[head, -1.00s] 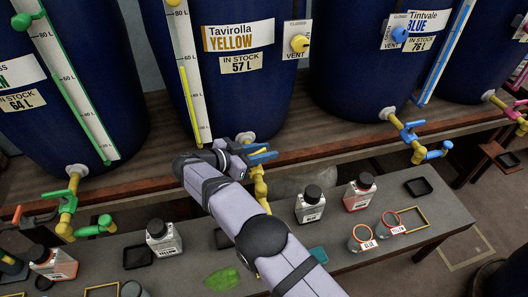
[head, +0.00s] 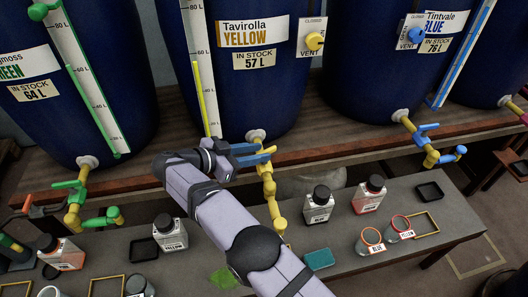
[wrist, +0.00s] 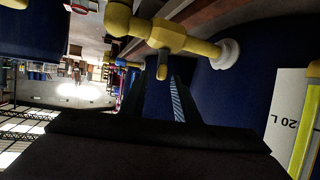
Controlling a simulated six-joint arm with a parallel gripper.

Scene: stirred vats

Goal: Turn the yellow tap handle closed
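The yellow tap (head: 268,182) comes out of the low front of the vat labelled Tavirolla Yellow (head: 213,80). Its yellow pipe and spout show below my gripper. My gripper (head: 262,153) is at the top of this tap, its two bluish fingers reaching right across it with a gap between them. In the wrist view, the yellow tap (wrist: 170,38) lies just beyond the fingertips, and a short yellow stub points into the gap between the fingers (wrist: 166,72). The fingers look apart, and I see no clear grip. The handle's exact position is hard to make out.
The green tap (head: 76,205) is to the left and the blue-handled tap (head: 422,138) to the right. Below, a grey bench (head: 452,215) holds bottles, cups and trays. A yellow vent knob (head: 315,41) is higher on the vat.

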